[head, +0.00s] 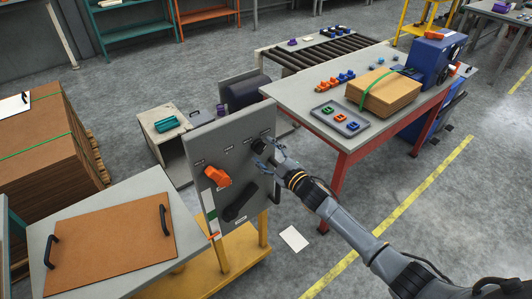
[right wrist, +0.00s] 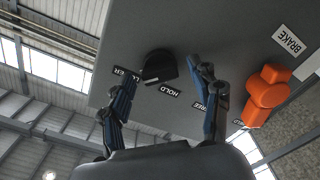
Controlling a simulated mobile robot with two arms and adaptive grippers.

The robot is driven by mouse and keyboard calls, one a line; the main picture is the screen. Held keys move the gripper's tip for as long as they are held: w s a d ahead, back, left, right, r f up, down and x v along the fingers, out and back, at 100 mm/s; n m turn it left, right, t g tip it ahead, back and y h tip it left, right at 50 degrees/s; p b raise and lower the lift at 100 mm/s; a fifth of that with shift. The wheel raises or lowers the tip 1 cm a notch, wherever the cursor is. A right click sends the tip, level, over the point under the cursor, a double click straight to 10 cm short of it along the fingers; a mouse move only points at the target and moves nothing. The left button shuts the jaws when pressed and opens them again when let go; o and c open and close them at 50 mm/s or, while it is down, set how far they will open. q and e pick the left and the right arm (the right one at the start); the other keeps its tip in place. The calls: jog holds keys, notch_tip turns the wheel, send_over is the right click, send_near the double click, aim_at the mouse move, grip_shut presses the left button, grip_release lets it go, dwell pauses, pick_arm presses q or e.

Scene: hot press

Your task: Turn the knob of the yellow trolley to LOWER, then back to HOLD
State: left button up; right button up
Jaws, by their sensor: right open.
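The yellow trolley (head: 222,262) carries an upright grey panel (head: 215,150). A black knob (head: 262,146) is near the panel's upper right. It also shows in the right wrist view (right wrist: 160,66), with a LOWER label (right wrist: 126,72) to its left and a HOLD label (right wrist: 171,90) below it. A pale mark on its lower edge seems to lie between these labels. My right gripper (head: 264,150) is open in front of the panel. In the right wrist view its fingers (right wrist: 163,84) stand on either side of the knob; I cannot tell whether they touch it. My left gripper is out of view.
An orange handle (head: 217,177) and a black lever (head: 240,202) stick out of the panel. A table (head: 300,92) with a cardboard box (head: 383,92) and tray stands behind my right arm. A board with handles (head: 110,235) lies at lower left.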

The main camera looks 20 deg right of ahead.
jog(key=v, duration=1.2)
jog(key=s+d+f+m+g+h+b, duration=0.15)
jog(key=s+f, duration=0.35)
jog(key=f, duration=0.6)
jog(key=s+d+f+m+g+h, duration=0.2)
jog(key=s+f+m+g, duration=0.15)
jog(key=f, duration=0.75)
jog(key=s+d+f+m+g+h+b, duration=0.15)
jog(key=s+f, duration=0.45)
jog(key=f, duration=0.6)
jog(key=s+a+f+m+g, duration=0.1)
jog(key=s+a+f+g, duration=0.1)
jog(key=s+f, duration=0.4)
jog(key=s+a+f+m+g, duration=0.1)
jog(key=s+f+g, duration=0.3)
jog(key=s, duration=1.3)
jog(key=s+a+f+m+g+h, duration=0.1)
jog(key=s+a+f+m+g, duration=0.1)
jog(key=s+f, duration=0.7)
jog(key=shift+s+a+f+g+b, duration=0.35)
jog(key=shift+s+g, duration=0.4)
jog(key=shift+s, duration=0.4)
